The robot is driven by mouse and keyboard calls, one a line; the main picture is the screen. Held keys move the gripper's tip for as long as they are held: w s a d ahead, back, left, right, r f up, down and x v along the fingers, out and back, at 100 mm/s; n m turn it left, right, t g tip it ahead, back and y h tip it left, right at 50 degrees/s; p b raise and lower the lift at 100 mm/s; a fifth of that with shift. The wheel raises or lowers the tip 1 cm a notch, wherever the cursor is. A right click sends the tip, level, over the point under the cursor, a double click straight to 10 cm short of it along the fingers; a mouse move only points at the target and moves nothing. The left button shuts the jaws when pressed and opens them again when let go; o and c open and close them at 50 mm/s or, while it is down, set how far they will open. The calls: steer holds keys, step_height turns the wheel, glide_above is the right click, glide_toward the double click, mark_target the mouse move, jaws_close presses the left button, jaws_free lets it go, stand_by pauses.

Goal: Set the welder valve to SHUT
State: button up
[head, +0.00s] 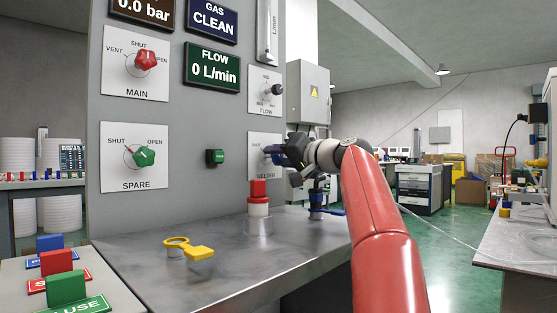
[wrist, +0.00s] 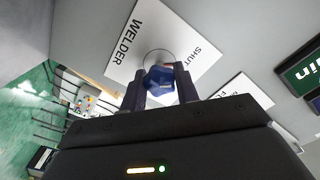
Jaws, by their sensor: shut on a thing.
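The welder valve is a blue knob (wrist: 160,77) on a white plate (wrist: 133,40) marked WELDER and SHUT. In the head view the knob (head: 270,151) is partly hidden behind my gripper (head: 283,153). The plate (head: 256,142) is on the grey panel's right side. In the wrist view the two dark fingers stand on either side of the knob, shut on it. The rest of the plate's lettering is hidden, and I cannot tell clearly which mark the knob points to.
On the panel are a red MAIN knob (head: 147,60), a green SPARE knob (head: 144,156) and a black flow knob (head: 276,90). Below my gripper, a red-topped post (head: 258,190), a blue fitting (head: 317,200) and a yellow-handled fitting (head: 190,248) stand on the metal bench (head: 235,275).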

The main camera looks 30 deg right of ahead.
steer(key=shift+f+n, duration=0.15)
steer(key=shift+n, duration=0.45)
steer(key=o, duration=1)
steer(key=shift+c, duration=0.2)
steer(key=b+v, duration=0.2)
steer(key=v, duration=0.5)
steer(key=shift+s+d+b, duration=0.15)
steer(key=shift+s+b, duration=0.15)
steer(key=shift+s, duration=0.05)
